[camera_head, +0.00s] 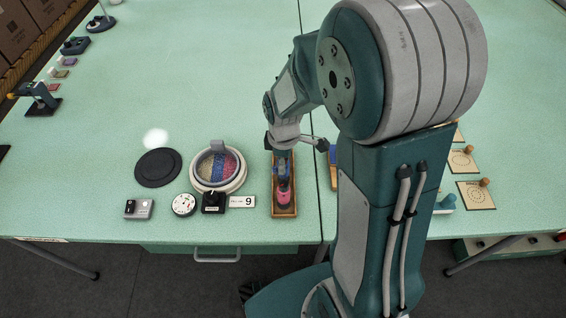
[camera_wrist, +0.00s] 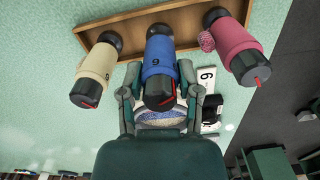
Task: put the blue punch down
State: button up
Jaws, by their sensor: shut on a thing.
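The blue punch (camera_wrist: 157,55), a cylinder with a black cap and a number on its side, stands between the fingers of my gripper (camera_wrist: 160,82) in the wrist view. My gripper is shut on it. Its far black end overlaps the wooden tray (camera_wrist: 190,14); I cannot tell whether it touches the tray floor. A cream punch (camera_wrist: 96,62) is to its left and a pink punch (camera_wrist: 234,40) to its right, both at the tray. In the head view my gripper (camera_head: 281,151) is over the far end of the narrow tray (camera_head: 285,213), partly hiding its contents.
Left of the tray are a number card (camera_head: 242,201), a round dish of coloured pieces (camera_head: 232,185), a white dial (camera_head: 184,205), a black disc (camera_head: 158,168) and a grey box (camera_head: 139,208). Square cards (camera_head: 475,194) lie right of my arm. The table's far left-middle is clear.

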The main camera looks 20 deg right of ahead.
jog(key=shift+a+f, duration=0.15)
jog(key=shift+f, duration=0.4)
jog(key=o, duration=1)
jog(key=shift+f, duration=0.1)
notch_tip(320, 180, up, 12)
jog(key=shift+r, duration=0.2)
jog(key=shift+s+r+m+t, duration=0.95)
jog(key=shift+s+r+m, duration=0.65)
jog(key=shift+s+m, duration=0.65)
jog(key=shift+s+r+m+t, duration=0.9)
jog(key=shift+s+r+m, duration=0.9)
jog(key=shift+s, duration=0.7)
jog(key=shift+s+r+m+t, duration=0.95)
jog(key=shift+s+r+m, duration=0.45)
jog(key=shift+s+m, duration=0.9)
